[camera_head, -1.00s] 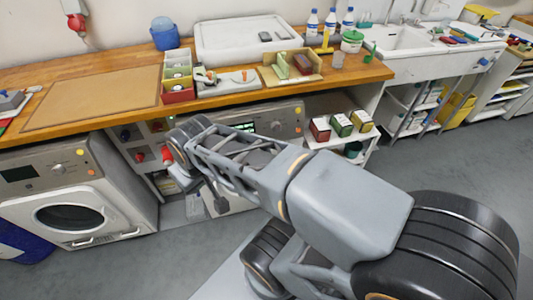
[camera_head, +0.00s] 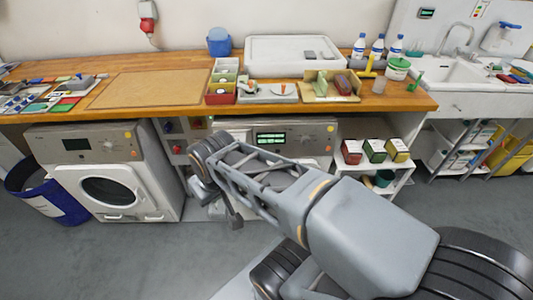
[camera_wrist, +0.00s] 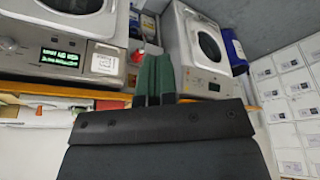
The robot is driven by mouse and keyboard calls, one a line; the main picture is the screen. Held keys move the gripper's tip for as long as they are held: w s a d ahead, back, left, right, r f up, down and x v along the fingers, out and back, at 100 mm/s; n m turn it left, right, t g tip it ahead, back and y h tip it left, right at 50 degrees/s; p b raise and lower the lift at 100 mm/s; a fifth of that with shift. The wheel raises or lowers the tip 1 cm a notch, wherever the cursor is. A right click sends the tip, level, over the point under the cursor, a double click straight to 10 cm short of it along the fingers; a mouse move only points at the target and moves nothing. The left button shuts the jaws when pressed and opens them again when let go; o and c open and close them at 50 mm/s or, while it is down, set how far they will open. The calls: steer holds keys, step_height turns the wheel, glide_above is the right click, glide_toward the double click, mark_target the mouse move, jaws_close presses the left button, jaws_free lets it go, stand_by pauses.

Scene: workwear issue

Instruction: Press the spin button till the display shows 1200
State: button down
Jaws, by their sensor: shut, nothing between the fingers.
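The machine under the counter with the lit green display (camera_head: 271,138) is partly hidden behind my arm. The display also shows in the wrist view (camera_wrist: 62,57), at the left, with lines of text too small and blurred to read. Its grey panel (camera_head: 318,131) carries a knob and small coloured buttons; I cannot tell which is the spin button. My gripper's green fingers (camera_wrist: 153,76) are shut together and empty in the wrist view. They appear to the right of the lit display, apart from it in the picture. In the head view the fingertips cannot be made out.
A second machine (camera_head: 108,190) with a dark display stands at the left, beside a blue bin (camera_head: 45,195). A wooden counter (camera_head: 165,112) with trays runs above. A shelf with several boxes (camera_head: 375,150) is at the right. Grey floor is clear in front.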

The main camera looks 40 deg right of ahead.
steer(key=w+d+f+m+t+b, duration=0.2)
steer(key=w+d+f+t+b, duration=0.3)
steer(key=w+f+b, duration=0.7)
steer(key=m+t+h+b, duration=0.3)
steer(key=m+h+b, duration=0.65)
steer(key=b, duration=0.75)
glide_toward(278, 151)
steer(key=w+a+r+n+h, duration=0.1)
steer(key=w+a+r, duration=0.15)
steer(key=a, duration=0.35)
steer(key=w+a+r+n+h, duration=0.1)
steer(key=a+r, duration=0.3)
steer(key=a, duration=0.2)
steer(key=s+d+f+m+g+h+b, duration=0.4)
steer(key=s+d+h+b, duration=0.1)
steer(key=d, duration=0.5)
steer(key=shift+f+m+h+b, duration=0.35)
steer(key=shift+f+h, duration=0.05)
steer(key=shift+h, duration=0.45)
steer(key=shift+w+d+f+b, duration=0.2)
steer(key=shift+w+d+f, duration=0.25)
steer(key=shift+w+d, duration=0.55)
steer(key=shift+w+d+f+b, duration=0.15)
steer(key=shift+w+d+f, duration=0.3)
steer(key=shift+w+d, duration=0.5)
steer(key=shift+w+d+f+b, duration=0.2)
steer(key=shift+w+d+f, duration=0.4)
steer(key=shift+w, duration=0.6)
steer(key=shift+w+d+r, duration=0.1)
steer(key=shift+d+r, duration=0.05)
